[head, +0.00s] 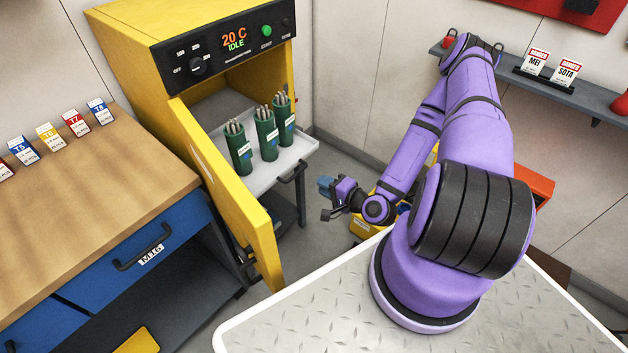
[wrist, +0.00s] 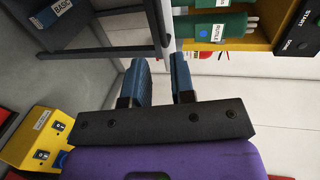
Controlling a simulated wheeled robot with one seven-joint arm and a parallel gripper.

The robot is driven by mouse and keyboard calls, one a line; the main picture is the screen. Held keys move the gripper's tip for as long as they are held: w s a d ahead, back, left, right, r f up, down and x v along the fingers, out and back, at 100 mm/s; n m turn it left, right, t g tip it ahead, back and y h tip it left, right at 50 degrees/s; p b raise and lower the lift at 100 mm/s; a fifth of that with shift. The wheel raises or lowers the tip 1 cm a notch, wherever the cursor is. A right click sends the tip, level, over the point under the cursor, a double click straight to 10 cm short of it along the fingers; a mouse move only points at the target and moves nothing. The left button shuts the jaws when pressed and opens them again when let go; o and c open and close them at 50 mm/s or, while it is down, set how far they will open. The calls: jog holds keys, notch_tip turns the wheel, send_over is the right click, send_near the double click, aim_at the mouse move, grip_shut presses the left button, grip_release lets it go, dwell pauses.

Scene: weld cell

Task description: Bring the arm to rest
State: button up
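My purple arm reaches out from its base on the tread-plate deck, with its elbow raised near the back wall and its forearm folded back down. My gripper (head: 328,189) is in front of the oven tray, to the right of it and clear of it. In the wrist view my gripper (wrist: 159,62) shows two blue fingers apart with a gap between them. It is open and holds nothing that I can see.
A yellow oven (head: 135,60) stands open, its door (head: 228,195) swung out; its display reads 20 C IDLE. Its tray (head: 290,158) carries three green canisters (head: 266,135). A workbench (head: 75,190) is left; a wall shelf (head: 590,98) with danger tags is right.

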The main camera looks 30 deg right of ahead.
jog(key=shift+s+d+r, duration=0.15)
jog(key=shift+s+d, duration=0.05)
jog(key=shift+s, duration=0.45)
